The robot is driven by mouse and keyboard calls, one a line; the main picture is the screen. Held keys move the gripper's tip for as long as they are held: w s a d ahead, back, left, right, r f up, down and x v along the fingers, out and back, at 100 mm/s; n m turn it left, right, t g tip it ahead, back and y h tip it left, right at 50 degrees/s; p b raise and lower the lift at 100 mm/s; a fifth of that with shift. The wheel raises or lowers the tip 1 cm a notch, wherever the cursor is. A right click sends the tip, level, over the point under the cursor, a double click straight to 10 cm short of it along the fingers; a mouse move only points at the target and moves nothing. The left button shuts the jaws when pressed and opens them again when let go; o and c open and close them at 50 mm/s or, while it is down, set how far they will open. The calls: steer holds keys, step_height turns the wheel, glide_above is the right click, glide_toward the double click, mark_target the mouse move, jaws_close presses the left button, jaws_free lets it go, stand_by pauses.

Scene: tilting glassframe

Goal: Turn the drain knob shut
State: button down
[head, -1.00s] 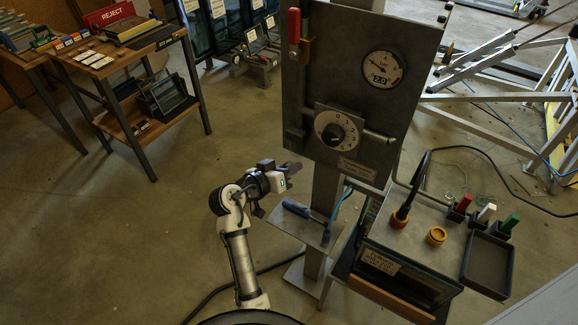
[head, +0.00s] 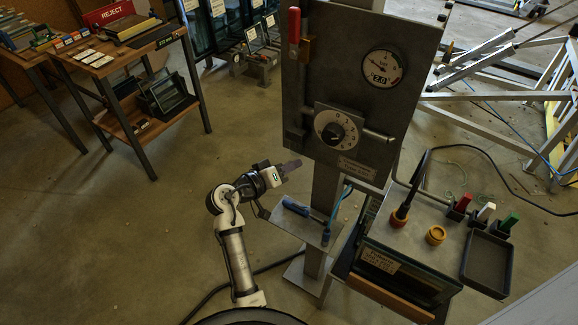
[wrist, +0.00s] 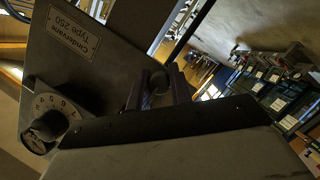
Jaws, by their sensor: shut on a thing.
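My gripper (head: 292,167) is left of the grey column, below the lower left corner of the upright metal panel (head: 375,40). A separate black knob (head: 333,133) sits on a numbered dial on the panel face. It also shows in the wrist view (wrist: 48,125), apart from the fingers.
A red lever (head: 294,26) and a round gauge (head: 383,69) are on the panel. A bench unit (head: 425,262) stands to the right. Open floor lies to the left.

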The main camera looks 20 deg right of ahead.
steer(key=c, duration=1.3)
jaws_free()
steer(key=b+v, duration=0.3)
steer(key=v, duration=1)
steer(key=shift+s+a+b, duration=0.2)
steer(key=shift+a+b, duration=0.15)
steer(key=shift+b, duration=0.05)
